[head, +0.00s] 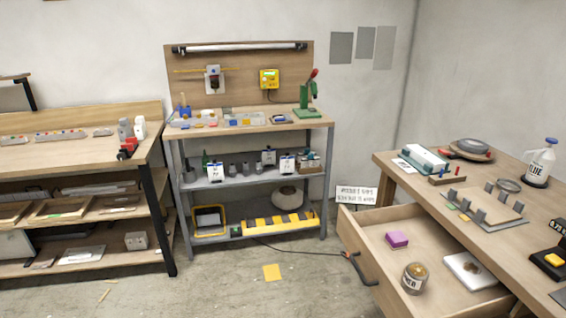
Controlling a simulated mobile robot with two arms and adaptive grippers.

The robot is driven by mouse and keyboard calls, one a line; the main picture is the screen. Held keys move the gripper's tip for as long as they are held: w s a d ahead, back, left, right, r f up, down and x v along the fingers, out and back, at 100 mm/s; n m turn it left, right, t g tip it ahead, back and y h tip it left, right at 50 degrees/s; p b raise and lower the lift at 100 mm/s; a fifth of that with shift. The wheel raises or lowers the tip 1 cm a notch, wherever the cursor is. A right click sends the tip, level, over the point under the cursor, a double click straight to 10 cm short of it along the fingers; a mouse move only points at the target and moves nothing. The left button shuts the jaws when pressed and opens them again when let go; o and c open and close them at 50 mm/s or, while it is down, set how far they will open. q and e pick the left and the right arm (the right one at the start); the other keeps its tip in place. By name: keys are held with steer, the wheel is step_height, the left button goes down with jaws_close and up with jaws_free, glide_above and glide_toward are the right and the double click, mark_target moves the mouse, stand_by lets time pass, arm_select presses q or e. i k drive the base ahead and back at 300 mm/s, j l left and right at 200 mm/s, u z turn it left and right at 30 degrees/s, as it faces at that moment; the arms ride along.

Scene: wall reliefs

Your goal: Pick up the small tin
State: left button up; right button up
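A small round tin (415,278) with a pale label and a yellow-brown top stands upright in the open drawer (358,225) of the right-hand workbench. It is near the middle of the drawer, apart from the other items. A purple block (397,240) lies farther back in the drawer. Neither of my grippers shows in the head view.
The right workbench (400,182) top holds a white jug (541,162), a grey plate with upright blocks (487,212) and a teal-and-white box (424,160). A black curved handle (355,267) is at the drawer front.

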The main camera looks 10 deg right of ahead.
mark_target(416, 275)
steer(key=z, duration=1.25)
